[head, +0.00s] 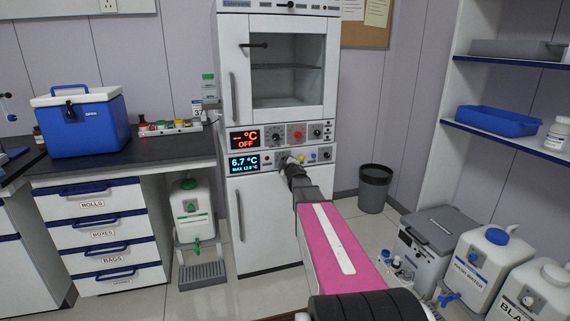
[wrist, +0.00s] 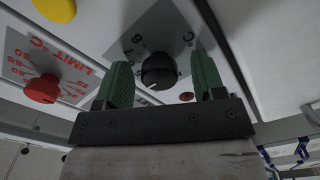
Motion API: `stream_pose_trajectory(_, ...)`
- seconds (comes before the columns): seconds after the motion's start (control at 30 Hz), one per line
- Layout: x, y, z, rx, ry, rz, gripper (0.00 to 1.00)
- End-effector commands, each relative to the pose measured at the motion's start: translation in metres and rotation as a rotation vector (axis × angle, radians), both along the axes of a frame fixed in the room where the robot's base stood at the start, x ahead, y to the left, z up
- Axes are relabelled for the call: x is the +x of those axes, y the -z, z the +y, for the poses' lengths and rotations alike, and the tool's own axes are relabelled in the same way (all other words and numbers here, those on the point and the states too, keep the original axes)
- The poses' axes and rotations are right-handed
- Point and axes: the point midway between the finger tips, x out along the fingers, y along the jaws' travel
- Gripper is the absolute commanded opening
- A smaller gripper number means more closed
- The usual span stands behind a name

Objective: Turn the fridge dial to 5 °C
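The black dial (wrist: 158,70) sits on a grey plate with numbers and a °C mark in the wrist view. My gripper (wrist: 163,82) is open, with one green finger on each side of the dial and a visible gap to each. I cannot tell how deep the fingertips reach around it. In the head view my gripper (head: 287,160) is at the lower control panel and hides the dial there. The fridge display (head: 244,164) reads 6.7 °C, with MAX 12.8 °C below. The fridge door (head: 268,222) below is shut.
A red LIMIT °C knob (wrist: 42,88) and a yellow button (wrist: 55,8) are near the dial. The upper unit's display (head: 245,139) reads OFF. A worktop with a blue cooler (head: 86,128) stands left; a bin (head: 375,186) and white containers (head: 482,260) stand right.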

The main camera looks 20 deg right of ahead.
Motion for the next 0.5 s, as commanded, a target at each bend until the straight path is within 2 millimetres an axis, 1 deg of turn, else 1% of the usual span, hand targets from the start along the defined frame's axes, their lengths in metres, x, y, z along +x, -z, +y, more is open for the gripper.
stream_pose_trajectory(0.17, -0.001, 0.000, 0.000, 0.001, 0.000, 0.000, 0.63)
stream_pose_trajectory(0.27, -0.005, 0.000, 0.000, 0.001, 0.000, -0.001, 0.63)
stream_pose_trajectory(0.37, -0.014, -0.001, 0.000, 0.001, 0.000, 0.000, 0.63)
stream_pose_trajectory(0.5, -0.035, -0.001, 0.000, 0.001, 0.000, 0.000, 0.63)
